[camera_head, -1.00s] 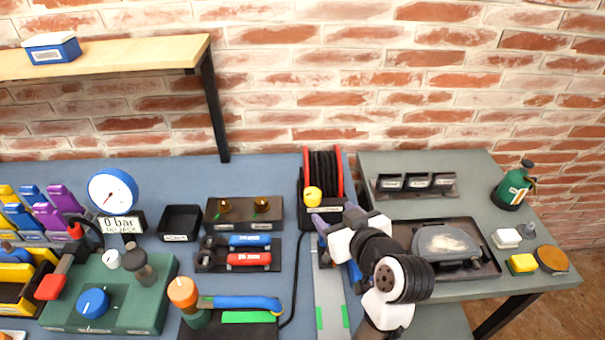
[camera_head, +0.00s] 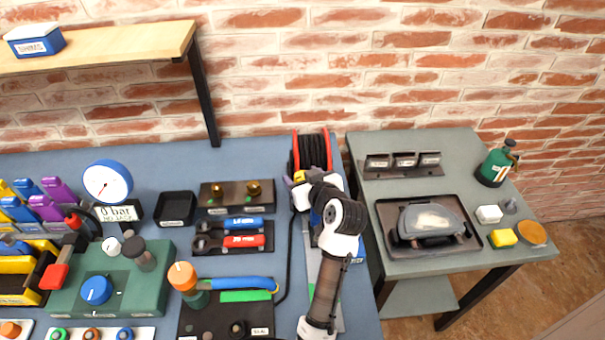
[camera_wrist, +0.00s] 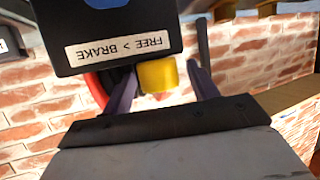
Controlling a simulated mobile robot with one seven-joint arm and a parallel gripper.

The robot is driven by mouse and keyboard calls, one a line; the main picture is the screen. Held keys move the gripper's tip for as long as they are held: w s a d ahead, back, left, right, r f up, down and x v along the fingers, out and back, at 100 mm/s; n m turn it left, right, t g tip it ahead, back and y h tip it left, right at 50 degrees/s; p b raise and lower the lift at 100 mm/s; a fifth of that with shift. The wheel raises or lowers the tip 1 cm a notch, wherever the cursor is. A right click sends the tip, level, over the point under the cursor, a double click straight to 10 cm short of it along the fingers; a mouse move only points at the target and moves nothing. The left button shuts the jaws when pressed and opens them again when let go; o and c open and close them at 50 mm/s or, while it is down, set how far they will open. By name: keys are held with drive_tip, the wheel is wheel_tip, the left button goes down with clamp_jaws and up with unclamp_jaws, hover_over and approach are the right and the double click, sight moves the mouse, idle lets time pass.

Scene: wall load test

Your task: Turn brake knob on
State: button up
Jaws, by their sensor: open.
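The brake knob is a yellow block (camera_wrist: 157,76) on the black hose reel housing (camera_wrist: 115,28), above a label reading FREE > BRAKE, which shows upside down in the wrist view. My gripper (camera_wrist: 161,82) is open, with one purple finger on each side of the knob; I cannot tell if either touches it. In the head view the reel (camera_head: 311,150), with red sides and black hose, stands at the back right of the blue bench. A bit of the yellow knob (camera_head: 299,175) shows beside my gripper (camera_head: 293,181), whose fingers are mostly hidden by my wrist.
Left of the reel are brass fittings (camera_head: 237,195), a rack with blue and red tools (camera_head: 243,232) and a gauge (camera_head: 108,182) reading 0 bar. A black hose runs along the bench beside my arm. A grey side table (camera_head: 440,147) stands at the right.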

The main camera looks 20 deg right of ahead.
drive_tip(key=shift+w, duration=0.1)
drive_tip(key=c, duration=1)
drive_tip(key=shift+a+f+m+h, duration=0.1)
drive_tip(key=shift+a+m+h, duration=0.05)
drive_tip(key=shift+m+h, duration=0.95)
drive_tip(key=shift+m+g+h, duration=0.3)
drive_tip(key=shift+m+h, duration=0.8)
drive_tip(key=shift+h, duration=0.4)
drive_tip(key=o, duration=1)
